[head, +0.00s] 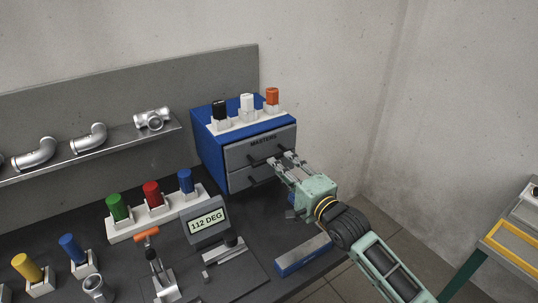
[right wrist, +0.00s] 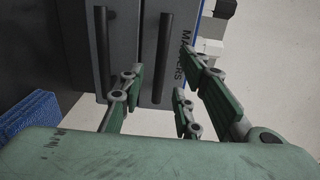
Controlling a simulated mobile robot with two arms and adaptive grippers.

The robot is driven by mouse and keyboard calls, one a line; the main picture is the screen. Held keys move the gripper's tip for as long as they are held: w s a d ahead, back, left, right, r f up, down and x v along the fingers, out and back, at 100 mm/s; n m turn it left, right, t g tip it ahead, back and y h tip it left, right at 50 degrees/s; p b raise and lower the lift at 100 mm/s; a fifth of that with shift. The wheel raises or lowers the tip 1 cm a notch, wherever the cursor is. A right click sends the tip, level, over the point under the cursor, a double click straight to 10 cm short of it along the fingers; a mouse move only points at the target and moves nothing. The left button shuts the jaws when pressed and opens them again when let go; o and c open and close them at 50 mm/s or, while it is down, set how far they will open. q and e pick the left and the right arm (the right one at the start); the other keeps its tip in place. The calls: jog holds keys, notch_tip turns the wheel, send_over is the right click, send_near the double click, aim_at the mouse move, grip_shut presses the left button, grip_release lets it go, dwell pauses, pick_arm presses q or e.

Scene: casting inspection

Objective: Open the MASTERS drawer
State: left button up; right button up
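The MASTERS drawer (head: 240,156) is the upper grey drawer of a blue cabinet (head: 207,151) and looks closed. Its dark bar handle (right wrist: 164,58) shows in the right wrist view, with the word MASTERS beside it. My right gripper (head: 285,159) is in front of this drawer at its handle. In the right wrist view its green fingers (right wrist: 152,88) are spread open. The near end of the handle appears between them, and I see no clear contact. The lower drawer's handle (right wrist: 102,52) lies outside the left finger. My left gripper is not in view.
Black, white and orange-topped pieces (head: 272,97) stand on the cabinet. A display reading 112 DEG (head: 207,220), a rack of coloured-handled gauges (head: 153,194) and a blue-sided block (head: 303,255) stand on the dark bench. A metal shelf (head: 100,148) holds castings at left.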

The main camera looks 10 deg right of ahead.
aim_at(264, 150)
jog(key=x, duration=0.5)
jog(key=shift+a+r, duration=0.1)
jog(key=shift+w, duration=0.3)
jog(key=shift+a, duration=0.1)
jog(key=shift+w, duration=0.1)
jog(key=c, duration=0.4)
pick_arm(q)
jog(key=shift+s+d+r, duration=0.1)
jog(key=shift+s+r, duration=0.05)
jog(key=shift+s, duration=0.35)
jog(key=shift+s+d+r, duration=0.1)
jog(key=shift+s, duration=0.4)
pick_arm(e)
grip_shut()
